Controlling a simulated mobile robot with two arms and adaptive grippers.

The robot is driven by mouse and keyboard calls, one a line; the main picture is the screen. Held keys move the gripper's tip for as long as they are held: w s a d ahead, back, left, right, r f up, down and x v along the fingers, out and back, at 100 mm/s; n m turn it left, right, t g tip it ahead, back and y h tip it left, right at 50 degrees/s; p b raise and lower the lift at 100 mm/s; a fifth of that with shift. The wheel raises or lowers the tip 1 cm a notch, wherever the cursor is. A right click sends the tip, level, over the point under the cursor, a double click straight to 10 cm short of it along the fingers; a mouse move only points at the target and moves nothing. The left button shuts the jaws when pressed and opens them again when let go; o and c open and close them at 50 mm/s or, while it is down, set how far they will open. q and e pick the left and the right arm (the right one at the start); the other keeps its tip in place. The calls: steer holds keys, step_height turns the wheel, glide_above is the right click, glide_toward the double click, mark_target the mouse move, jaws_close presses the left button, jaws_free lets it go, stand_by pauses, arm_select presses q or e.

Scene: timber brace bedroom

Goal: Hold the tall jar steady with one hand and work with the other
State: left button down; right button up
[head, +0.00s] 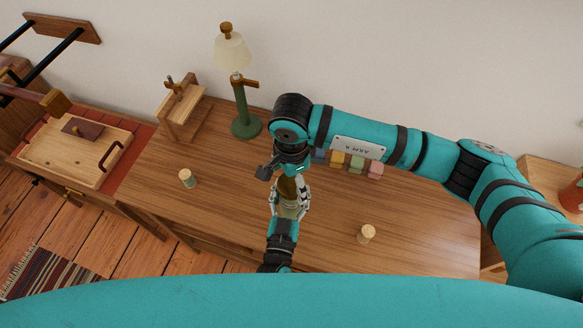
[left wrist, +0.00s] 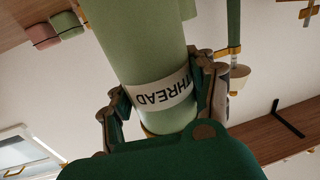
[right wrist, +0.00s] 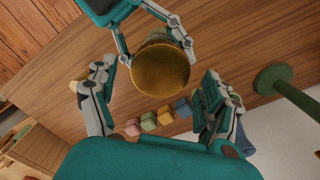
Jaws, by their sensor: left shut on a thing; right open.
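The tall jar is light green with a THREAD label; its body (left wrist: 138,45) fills the middle of the left wrist view. My left gripper (left wrist: 163,88) is shut around the jar at the label. In the head view the jar (head: 289,209) stands near the middle of the desk, partly hidden by my grippers. Its round gold lid (right wrist: 160,68) faces the right wrist camera. My right gripper (right wrist: 160,82) is open, with one finger on each side of the lid and visible gaps. In the head view it hangs above the jar, partly hidden by its own wrist.
A green lamp (head: 246,124) and a small wooden stand (head: 182,110) are at the desk's back left. Small spools stand left (head: 187,178) and right (head: 366,233) of the jar. Several coloured blocks (head: 356,164) sit behind my right arm. The desk's right part (head: 420,220) is largely clear.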

steer(key=shift+f, duration=0.9)
steer(key=c, duration=1.2)
steer(key=m, duration=0.5)
steer(key=o, duration=1.3)
steer(key=shift+o, duration=0.2)
steer(key=shift+r, duration=0.1)
step_height(320, 180, up, 12)
